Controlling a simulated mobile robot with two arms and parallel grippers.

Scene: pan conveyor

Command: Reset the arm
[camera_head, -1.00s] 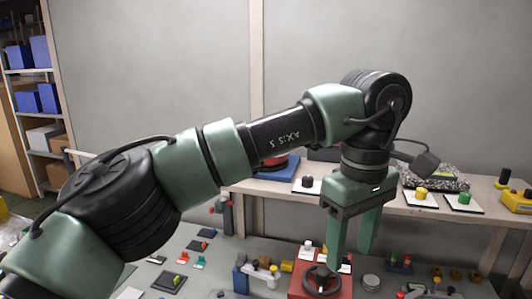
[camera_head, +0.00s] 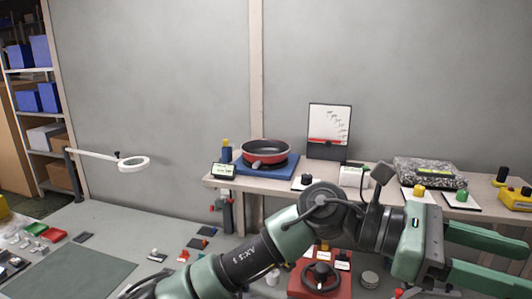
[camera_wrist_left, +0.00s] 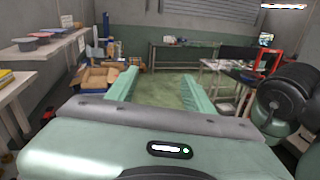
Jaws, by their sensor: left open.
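My left arm comes in from the bottom of the head view and reaches to the right, low over the bench. Its gripper (camera_head: 500,258) points right, with two green fingers spread apart and nothing between them. In the left wrist view the same gripper (camera_wrist_left: 160,88) shows its two fingers wide apart, aimed at open floor in the room. My right gripper does not show in either view.
A red pan (camera_head: 265,154) sits on a blue base on the back shelf (camera_head: 345,200). A red box with a black handwheel (camera_head: 320,276) stands below my forearm. A ring lamp (camera_head: 134,163) and a green mat (camera_head: 75,270) are at left. Cardboard boxes (camera_wrist_left: 92,78) stand on the floor.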

